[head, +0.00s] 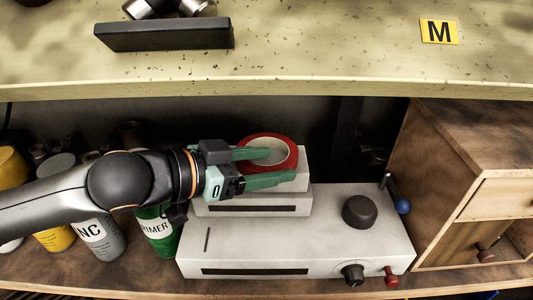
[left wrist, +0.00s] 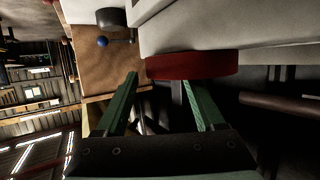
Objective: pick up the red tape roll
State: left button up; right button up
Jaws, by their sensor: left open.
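The red tape roll (head: 291,149) lies flat on top of the stacked light-grey boxes, with a pale ring inside its red outer band. It also shows in the left wrist view (left wrist: 196,66), edge-on, just beyond the fingertips. My left gripper (head: 283,165) comes in from the left with its green fingers apart and nothing held. In the head view one finger overlaps the roll's opening and the other passes along its near side. In the left wrist view the gripper (left wrist: 160,79) has both fingertips near the roll; I cannot tell whether they touch it. My right gripper is not in view.
The larger grey box (head: 300,238) has a dark knob (head: 359,211) on top. An overhead shelf (head: 320,50) runs above the back. Spray cans, including a green one (head: 158,232), stand under my left arm. A wooden cabinet (head: 450,150) stands at the right.

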pick_arm(q)
jog(key=shift+x, duration=1.35)
jog(key=shift+c, duration=0.2)
jog(key=shift+s, duration=0.1)
grip_shut()
